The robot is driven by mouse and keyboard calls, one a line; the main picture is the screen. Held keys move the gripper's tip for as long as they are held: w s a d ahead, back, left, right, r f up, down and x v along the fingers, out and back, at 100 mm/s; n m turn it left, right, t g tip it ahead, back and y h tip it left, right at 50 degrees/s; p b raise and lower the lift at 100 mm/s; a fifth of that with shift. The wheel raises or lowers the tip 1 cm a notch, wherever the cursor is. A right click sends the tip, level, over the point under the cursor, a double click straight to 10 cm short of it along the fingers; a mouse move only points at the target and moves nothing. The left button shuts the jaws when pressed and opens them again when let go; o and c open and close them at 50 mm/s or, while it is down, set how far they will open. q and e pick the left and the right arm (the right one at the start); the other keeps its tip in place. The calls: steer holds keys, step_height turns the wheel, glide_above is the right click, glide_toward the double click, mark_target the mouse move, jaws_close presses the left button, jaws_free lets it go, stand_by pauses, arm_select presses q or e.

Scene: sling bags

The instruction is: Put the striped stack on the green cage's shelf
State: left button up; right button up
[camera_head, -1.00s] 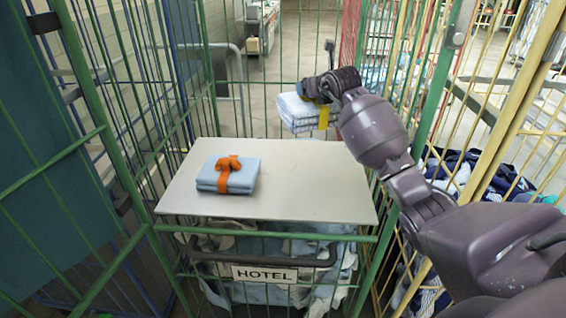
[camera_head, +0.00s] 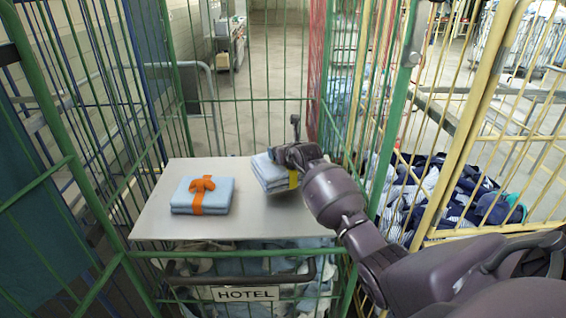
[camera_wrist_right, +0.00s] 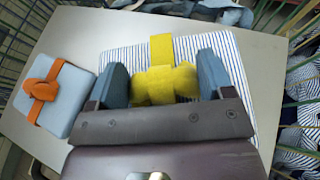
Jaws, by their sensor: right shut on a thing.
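The striped stack (camera_wrist_right: 220,60), white with thin blue stripes and a yellow band (camera_wrist_right: 161,60), is in my right gripper. In the right wrist view the two fingers (camera_wrist_right: 162,85) are shut on the yellow knot of the band. In the head view the striped stack (camera_head: 270,174) is at the right rear part of the green cage's shelf (camera_head: 245,222), partly hidden by the gripper (camera_head: 292,165). I cannot tell whether it touches the shelf. The green cage (camera_head: 115,255) stands around the shelf. My left gripper is not in view.
A blue stack with an orange band (camera_head: 202,196) lies on the shelf's left half. Bare shelf lies between the stacks and in front. Green bars rise on both sides and behind. A yellow cage (camera_head: 475,120) with dark and striped textiles (camera_head: 450,190) stands to the right.

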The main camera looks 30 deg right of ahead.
step_height(320, 180, down, 3)
steer(key=shift+f+b, duration=0.2)
steer(key=shift+b, duration=0.6)
steer(key=shift+f, duration=0.3)
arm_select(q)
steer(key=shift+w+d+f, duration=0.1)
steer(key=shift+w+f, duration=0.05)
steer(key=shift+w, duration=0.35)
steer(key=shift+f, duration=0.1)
arm_select(e)
steer(key=o, duration=1.5)
steer(key=shift+f, duration=0.1)
